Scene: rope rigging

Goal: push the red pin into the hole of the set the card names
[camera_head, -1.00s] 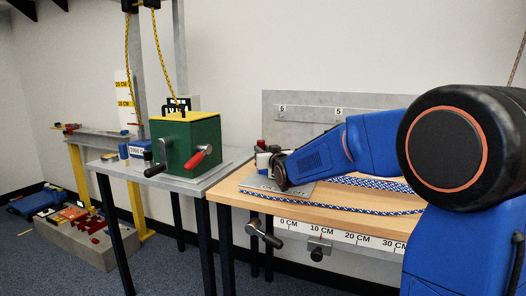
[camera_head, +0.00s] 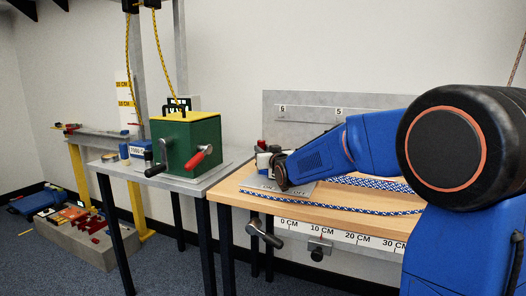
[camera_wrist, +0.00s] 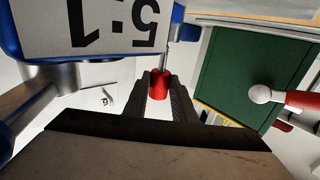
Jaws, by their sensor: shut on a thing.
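The red pin (camera_wrist: 160,86) is held between the two fingers of my gripper (camera_wrist: 164,82) in the wrist view. A silver shank runs from its red head toward the top of the picture, by the edge of a blue frame. A white plate marked 5:1 (camera_wrist: 110,28), seen upside down, is on that blue-framed set at the upper left. I cannot tell whether the shank's tip touches a hole. In the head view my gripper (camera_head: 278,172) is over the left end of the wooden bench; its fingers and the pin are hidden there.
A green box with a yellow top (camera_head: 187,142) and crank handles stands on a grey table left of the bench; green also fills the wrist view's right side (camera_wrist: 235,70). Blue-white rope (camera_head: 330,207) lies on the wooden bench (camera_head: 350,199).

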